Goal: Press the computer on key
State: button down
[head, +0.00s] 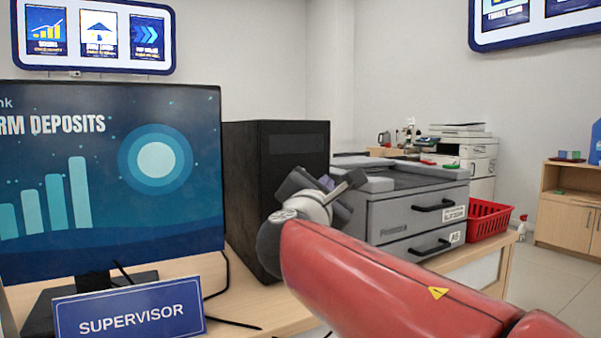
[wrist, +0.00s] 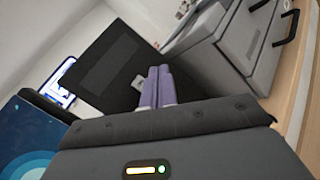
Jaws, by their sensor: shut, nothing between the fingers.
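The computer is a black tower (head: 275,165) standing on the counter, right of the monitor. It also shows in the wrist view (wrist: 115,65), tilted, beyond my fingers. I cannot make out its on key in either view; my arm covers part of the tower's lower right in the head view. My gripper (head: 340,185) is at the end of my red arm, in front of the tower's right side. In the wrist view my gripper (wrist: 160,72) has its two purple-grey fingers together and empty, pointing toward the tower. I cannot tell whether they touch it.
A monitor (head: 110,180) and a blue SUPERVISOR sign (head: 130,308) stand at left. A grey printer with drawers (head: 415,215) stands close right of the tower, with a red basket (head: 487,218) beyond. Dark cables (head: 225,275) lie on the counter (head: 245,308).

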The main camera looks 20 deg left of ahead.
jog(key=w+a+p, duration=0.2)
jog(key=w+a, duration=0.2)
jog(key=a, duration=0.1)
jog(key=shift+w+p, duration=0.15)
jog(key=shift+p, duration=0.15)
dwell(1.9)
jog(key=shift+w+a, duration=0.25)
jog(key=shift+a, duration=0.05)
jog(key=shift+w+a+p, duration=0.3)
jog(key=shift+a+p, duration=0.05)
dwell(0.7)
jog(key=shift+s+d, duration=0.1)
jog(key=shift+s+d+b, duration=0.5)
jog(key=shift+d+b, duration=0.1)
jog(key=shift+b, duration=0.05)
jog(key=shift+s+d+b, duration=1.35)
jog(key=shift+s+d, duration=0.25)
jog(key=shift+d, duration=0.3)
